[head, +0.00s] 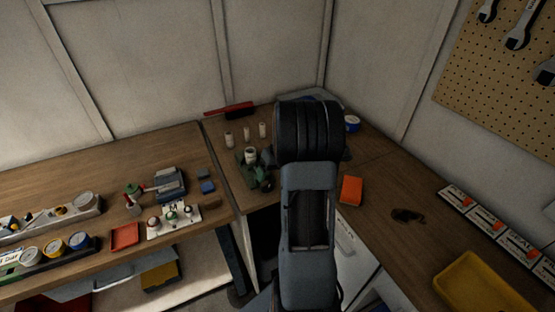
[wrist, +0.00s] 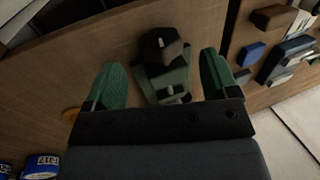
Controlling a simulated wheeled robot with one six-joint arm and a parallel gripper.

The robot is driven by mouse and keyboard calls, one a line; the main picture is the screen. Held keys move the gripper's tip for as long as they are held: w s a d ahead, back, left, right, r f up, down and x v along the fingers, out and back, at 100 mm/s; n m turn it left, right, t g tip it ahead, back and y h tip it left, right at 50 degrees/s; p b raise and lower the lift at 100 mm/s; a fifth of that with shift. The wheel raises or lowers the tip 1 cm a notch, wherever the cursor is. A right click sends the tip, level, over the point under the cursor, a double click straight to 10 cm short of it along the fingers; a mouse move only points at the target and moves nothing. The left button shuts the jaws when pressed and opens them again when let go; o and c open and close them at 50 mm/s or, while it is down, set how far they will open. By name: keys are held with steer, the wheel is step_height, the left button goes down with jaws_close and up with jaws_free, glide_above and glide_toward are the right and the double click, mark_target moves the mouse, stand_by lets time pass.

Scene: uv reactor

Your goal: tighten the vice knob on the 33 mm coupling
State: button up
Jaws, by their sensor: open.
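The green vice (head: 255,172) stands on the corner bench in the head view, with a pale cylindrical coupling (head: 251,155) at its top. In the wrist view the vice (wrist: 174,78) lies between and beyond the green fingers of my gripper (wrist: 160,60). A dark, blocky part (wrist: 160,44), which may be the vice knob, shows at its far end. My gripper is open, with nothing visibly held. I cannot tell whether either finger touches the vice. In the head view my arm hides the gripper.
Several pale cylinders (head: 262,130) stand behind the vice. A red-and-black tool (head: 230,109) lies near the wall. An orange block (head: 351,190) and dark glasses (head: 408,216) lie right of my arm. A yellow tray (head: 480,285) is at the lower right. Blue cans (wrist: 42,164) show in the wrist view.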

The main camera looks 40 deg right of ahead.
steer(key=v, duration=0.8)
steer(key=shift+r+b, duration=0.15)
steer(key=shift+b, duration=0.15)
